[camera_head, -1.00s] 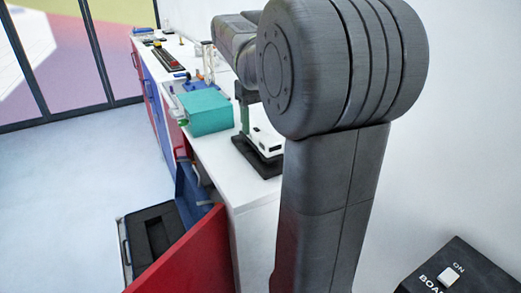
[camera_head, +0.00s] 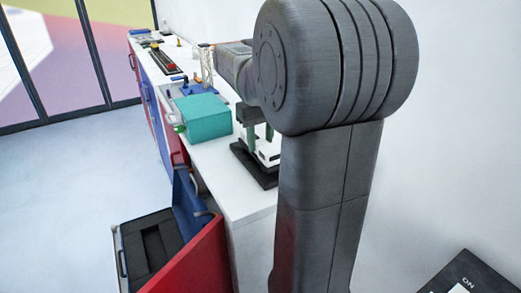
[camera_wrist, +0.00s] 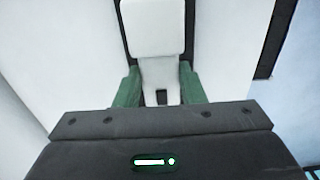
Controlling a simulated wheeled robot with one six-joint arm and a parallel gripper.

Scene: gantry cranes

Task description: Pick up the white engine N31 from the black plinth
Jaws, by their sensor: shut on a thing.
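The white engine (camera_head: 268,154) is at the near end of the white counter, at the black plinth (camera_head: 256,172). My gripper (camera_head: 261,133) has its green fingers down at the engine, partly hidden by my arm in the head view. In the wrist view the engine (camera_wrist: 153,27) extends up between the two green fingers, and my gripper (camera_wrist: 160,88) is shut on it. A dark edge of the plinth shows beside the engine there. I cannot tell whether the engine rests on the plinth or is slightly clear of it.
A teal box (camera_head: 204,117) stands on the counter just left of the plinth. Farther back are a blue device (camera_head: 190,88) and a dark tray with red parts (camera_head: 163,62).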

